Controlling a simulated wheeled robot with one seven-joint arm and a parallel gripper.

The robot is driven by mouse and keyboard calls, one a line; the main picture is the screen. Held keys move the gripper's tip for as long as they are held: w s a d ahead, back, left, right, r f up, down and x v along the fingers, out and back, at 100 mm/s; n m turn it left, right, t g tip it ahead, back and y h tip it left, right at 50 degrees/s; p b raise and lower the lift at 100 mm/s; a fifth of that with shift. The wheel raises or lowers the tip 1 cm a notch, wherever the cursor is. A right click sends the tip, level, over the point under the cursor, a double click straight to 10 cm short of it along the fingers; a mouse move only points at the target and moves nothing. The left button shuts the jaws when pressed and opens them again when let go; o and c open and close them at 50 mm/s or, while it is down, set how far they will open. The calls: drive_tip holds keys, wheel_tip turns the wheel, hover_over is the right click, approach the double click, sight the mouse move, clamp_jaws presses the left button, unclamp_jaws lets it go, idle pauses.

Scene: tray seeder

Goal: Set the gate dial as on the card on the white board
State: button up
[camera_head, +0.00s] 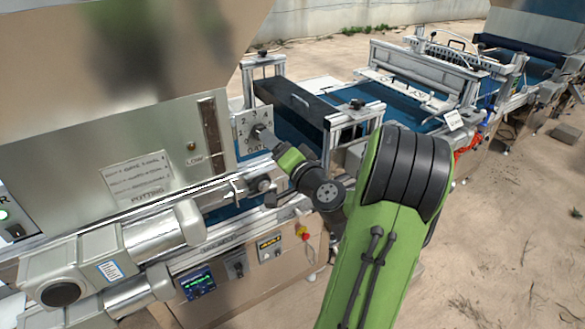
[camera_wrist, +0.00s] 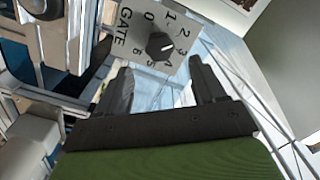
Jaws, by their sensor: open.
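The gate dial is a black round knob (camera_wrist: 160,46) on a grey plate (camera_wrist: 133,22) marked GATE with numbers around it. In the wrist view its pale mark seems to lie on the side of 3 and 4, but it is too small to read surely. My gripper (camera_wrist: 160,66) is open, its two fingers spread below the knob in the picture, with nothing between them. In the head view the gate plate (camera_head: 245,118) stands beside the hopper and my gripper (camera_head: 268,136) is close in front, partly hiding the dial. I cannot make out the setting card or white board for certain.
Metal rollers or motors (camera_head: 150,236) and a rail lie below the hopper. A black cover (camera_head: 290,98) is behind the dial.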

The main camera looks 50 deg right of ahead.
drive_tip(key=b+v, duration=0.4)
drive_tip(key=v, duration=0.6)
drive_tip(key=shift+w, duration=0.1)
